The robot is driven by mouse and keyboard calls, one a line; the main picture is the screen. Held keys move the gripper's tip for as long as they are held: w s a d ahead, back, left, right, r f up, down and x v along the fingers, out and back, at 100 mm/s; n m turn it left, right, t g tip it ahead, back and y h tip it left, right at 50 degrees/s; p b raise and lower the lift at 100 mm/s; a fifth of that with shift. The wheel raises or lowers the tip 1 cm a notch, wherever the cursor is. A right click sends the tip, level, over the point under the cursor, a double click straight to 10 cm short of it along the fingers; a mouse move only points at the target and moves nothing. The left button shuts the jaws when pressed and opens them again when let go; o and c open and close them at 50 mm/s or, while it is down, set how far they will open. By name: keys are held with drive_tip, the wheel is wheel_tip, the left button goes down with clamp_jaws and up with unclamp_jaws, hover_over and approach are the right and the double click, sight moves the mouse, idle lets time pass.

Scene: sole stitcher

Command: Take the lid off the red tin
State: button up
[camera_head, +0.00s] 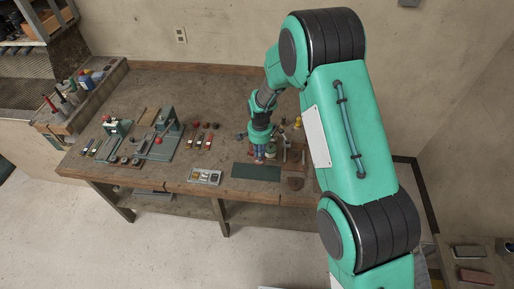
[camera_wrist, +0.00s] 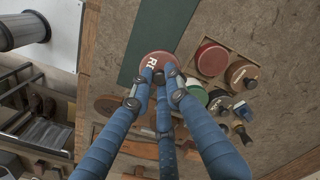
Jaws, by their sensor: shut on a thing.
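My gripper (camera_wrist: 160,76) has three blue fingers, shut on a red round lid (camera_wrist: 153,57) with white letters, partly covered by the fingertips. The lid is beside the edge of the dark green mat (camera_wrist: 138,38). Whether a tin is under it, I cannot tell. A round red tin (camera_wrist: 211,58) stands to its right in a wooden holder; I cannot tell whether its top is open. In the head view my gripper (camera_head: 259,160) is low over the bench, just behind the green mat (camera_head: 256,172), and the lid is too small to make out.
A brown-topped tin (camera_wrist: 240,73), a green tin (camera_wrist: 196,92) and small bottles (camera_wrist: 242,110) crowd the right side. Green machines (camera_head: 160,138) and a tray of small parts (camera_head: 205,176) stand to the left on the bench (camera_head: 150,85). The back left of the bench is clear.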

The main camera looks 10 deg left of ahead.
drive_tip(key=s+d, duration=0.2)
drive_tip(key=s, duration=0.3)
drive_tip(key=shift+s+d+r, duration=0.15)
drive_tip(key=shift+s+r, duration=0.15)
drive_tip(key=shift+b, duration=0.3)
idle(0.3)
drive_tip(key=s+d+f+b, duration=0.3)
drive_tip(key=s+d, duration=0.6)
drive_tip(key=s, duration=0.2)
drive_tip(key=shift+s, duration=0.4)
drive_tip(key=w+a, duration=0.1)
drive_tip(key=w, duration=0.4)
drive_tip(key=w+a+f, duration=0.1)
drive_tip(key=w+a, duration=0.1)
drive_tip(key=w, duration=0.3)
drive_tip(key=w+a, duration=0.2)
drive_tip(key=w, duration=0.3)
drive_tip(key=shift+w+f, duration=0.1)
drive_tip(key=shift+f, duration=0.1)
drive_tip(key=shift+f, duration=0.15)
drive_tip(key=shift+f, duration=1.6)
drive_tip(key=shift+f, duration=0.2)
